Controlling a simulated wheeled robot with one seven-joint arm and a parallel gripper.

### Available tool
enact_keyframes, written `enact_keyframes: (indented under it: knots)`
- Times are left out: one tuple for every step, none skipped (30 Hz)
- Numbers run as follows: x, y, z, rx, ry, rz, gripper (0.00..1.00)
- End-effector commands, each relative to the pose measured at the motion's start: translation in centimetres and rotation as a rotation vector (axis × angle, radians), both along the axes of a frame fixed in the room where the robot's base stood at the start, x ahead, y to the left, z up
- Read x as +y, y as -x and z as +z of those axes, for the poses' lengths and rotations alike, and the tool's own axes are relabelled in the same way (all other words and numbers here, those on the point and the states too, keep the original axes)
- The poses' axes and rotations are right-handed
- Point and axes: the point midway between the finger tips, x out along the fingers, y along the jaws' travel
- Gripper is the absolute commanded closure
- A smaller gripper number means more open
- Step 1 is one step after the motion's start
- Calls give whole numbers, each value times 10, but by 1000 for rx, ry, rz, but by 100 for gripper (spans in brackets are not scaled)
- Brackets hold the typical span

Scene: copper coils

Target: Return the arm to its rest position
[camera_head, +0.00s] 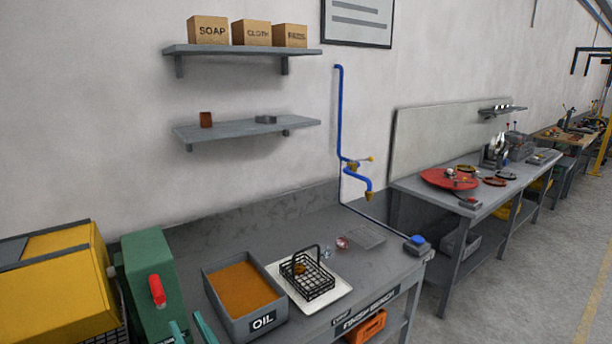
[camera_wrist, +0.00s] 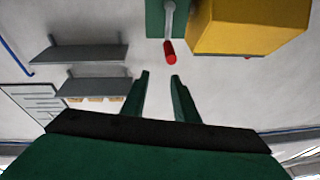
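My gripper (camera_wrist: 159,76) shows in the wrist view with its two dark green fingers apart and nothing between them. In the head view its teal fingertips (camera_head: 187,323) show at the bottom edge, in front of the bench and left of the oil tray; the rest of my arm is out of that view. The wrist view appears upside down. Beyond the fingertips there it shows a red handle (camera_wrist: 170,52) on a green machine, apart from the fingers.
The green machine (camera_head: 150,275) and a yellow box (camera_head: 62,280) stand at left. The oil tray (camera_head: 217,292) and a white tray (camera_head: 341,290) bearing a black wire basket (camera_head: 318,281) lie on the bench. Wall shelves (camera_head: 250,132) hang above. Open floor (camera_head: 500,300) lies right.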

Motion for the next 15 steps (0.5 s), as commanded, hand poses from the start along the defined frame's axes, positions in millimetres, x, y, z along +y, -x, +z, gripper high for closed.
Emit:
enact_keyframes:
  knots:
    - [-7,2,-14,35,-35,-35,73]
    - [-12,3,-22,50,-51,-58,73]
    - [-19,5,-32,72,-72,-89,73]
    - [-24,7,-40,88,-88,-111,73]
    - [-29,8,-48,105,-100,-135,73]
    - [-35,12,-59,126,-116,-164,73]
    - [-41,15,-67,142,-127,-189,73]
    - [-45,18,-76,157,-137,-209,73]
    - [-53,23,-87,178,-148,-240,73]
    - [-58,27,-96,193,-155,-262,73]
    - [-62,32,-105,209,-161,-284,73]
    - [-69,39,-117,227,-167,-315,73]
    - [-74,44,-126,243,-168,-336,73]
    - [-79,50,-134,257,-172,-357,73]
    - [-86,58,-146,275,-171,-386,73]
